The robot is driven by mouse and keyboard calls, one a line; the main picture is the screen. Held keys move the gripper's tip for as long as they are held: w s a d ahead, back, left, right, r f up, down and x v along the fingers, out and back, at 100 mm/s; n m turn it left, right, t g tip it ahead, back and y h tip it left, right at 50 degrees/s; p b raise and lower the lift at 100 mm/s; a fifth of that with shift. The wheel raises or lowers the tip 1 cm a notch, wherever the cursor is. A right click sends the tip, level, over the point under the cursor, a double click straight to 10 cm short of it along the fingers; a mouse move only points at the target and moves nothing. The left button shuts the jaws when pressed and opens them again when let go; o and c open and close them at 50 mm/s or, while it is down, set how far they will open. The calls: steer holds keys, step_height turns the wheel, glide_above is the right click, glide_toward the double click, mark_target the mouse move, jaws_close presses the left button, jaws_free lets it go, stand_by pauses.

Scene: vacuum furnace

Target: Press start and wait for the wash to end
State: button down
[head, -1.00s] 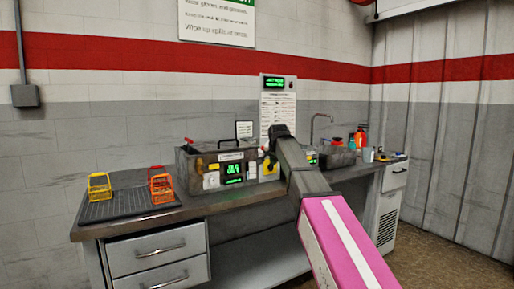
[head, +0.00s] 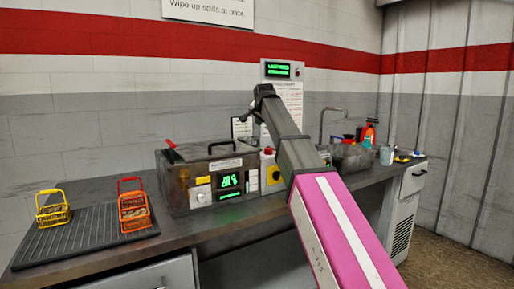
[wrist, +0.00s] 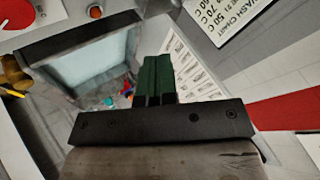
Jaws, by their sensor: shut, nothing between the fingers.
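The washer (head: 175,185) is a dark metal box on the bench, with its lid down and green lit digits (head: 229,182) on its front. A yellow control plate (head: 273,176) with a dark knob sits at its right. A wall unit (head: 282,71) above has a lit green display and a small red spot. I cannot tell which control is start. My gripper (head: 256,112) is above the washer's right end, in front of the wall chart (head: 291,100), apparently touching nothing. In the wrist view its dark green fingers (wrist: 154,80) are together and empty.
A yellow basket (head: 52,210) and an orange-red basket (head: 133,208) stand on the ribbed black mat (head: 85,238) at left. A sink with a tap (head: 322,125), an orange bottle (head: 369,132) and small items are at right. In the wrist view a wash chart sign (wrist: 245,22) is close by.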

steer(key=shift+w, duration=0.1)
steer(key=shift+f, duration=0.15)
steer(key=shift+f, duration=4.25)
steer(key=shift+f, duration=0.15)
steer(key=shift+f, duration=0.25)
steer(key=shift+f, duration=0.15)
